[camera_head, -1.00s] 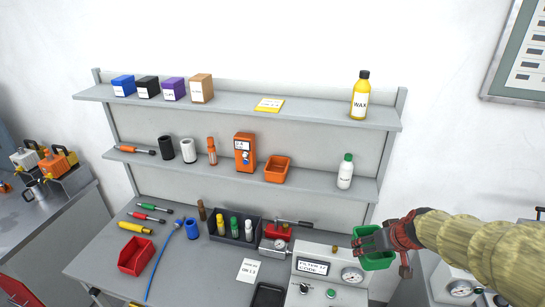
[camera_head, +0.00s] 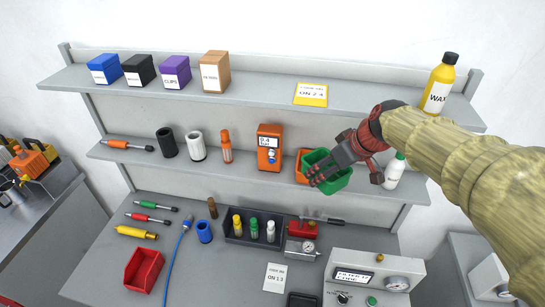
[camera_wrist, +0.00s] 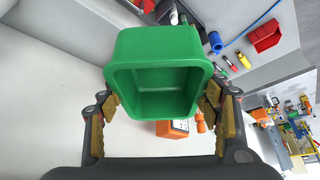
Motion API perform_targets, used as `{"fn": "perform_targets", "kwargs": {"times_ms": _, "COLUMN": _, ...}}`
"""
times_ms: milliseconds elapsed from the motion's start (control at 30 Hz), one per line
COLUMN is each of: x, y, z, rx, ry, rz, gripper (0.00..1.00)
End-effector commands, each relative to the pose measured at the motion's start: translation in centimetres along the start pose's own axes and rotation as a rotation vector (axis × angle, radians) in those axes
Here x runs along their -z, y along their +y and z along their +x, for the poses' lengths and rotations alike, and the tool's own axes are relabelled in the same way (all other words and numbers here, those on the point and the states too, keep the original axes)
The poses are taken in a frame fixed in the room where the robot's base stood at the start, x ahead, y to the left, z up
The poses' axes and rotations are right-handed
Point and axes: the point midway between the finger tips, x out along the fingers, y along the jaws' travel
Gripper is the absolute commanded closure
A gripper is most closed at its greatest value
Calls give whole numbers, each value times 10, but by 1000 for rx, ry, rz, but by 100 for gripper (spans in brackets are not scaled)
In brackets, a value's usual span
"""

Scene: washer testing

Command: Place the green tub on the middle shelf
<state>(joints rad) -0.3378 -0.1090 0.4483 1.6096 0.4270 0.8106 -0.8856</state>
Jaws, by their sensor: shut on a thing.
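The green tub (camera_head: 330,174) is in my gripper (camera_head: 330,168), in front of the right part of the middle shelf (camera_head: 232,177). In the wrist view the green tub (camera_wrist: 157,75) sits between the two fingers of my gripper (camera_wrist: 158,105), which are shut on its sides, its opening facing the camera. In the head view the tub overlaps an orange tub (camera_head: 302,160) on the middle shelf and hides part of it. I cannot tell whether the green tub touches the shelf.
The top shelf holds a yellow wax bottle (camera_head: 439,84). A gauge box (camera_head: 370,280) stands below.

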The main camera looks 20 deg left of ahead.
Motion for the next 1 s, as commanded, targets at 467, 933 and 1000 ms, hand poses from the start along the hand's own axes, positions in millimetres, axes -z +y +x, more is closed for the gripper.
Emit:
{"fn": "perform_targets", "kwargs": {"times_ms": 467, "x": -16, "y": 60, "z": 21, "rx": 1, "ry": -3, "rz": 7, "gripper": 64}}
{"fn": "perform_targets", "kwargs": {"times_ms": 933, "x": -48, "y": 129, "z": 72, "rx": 0, "ry": 0, "rz": 3, "gripper": 64}}
{"fn": "perform_targets", "kwargs": {"times_ms": 1000, "x": -49, "y": 132, "z": 74, "rx": 0, "ry": 0, "rz": 2, "gripper": 64}}
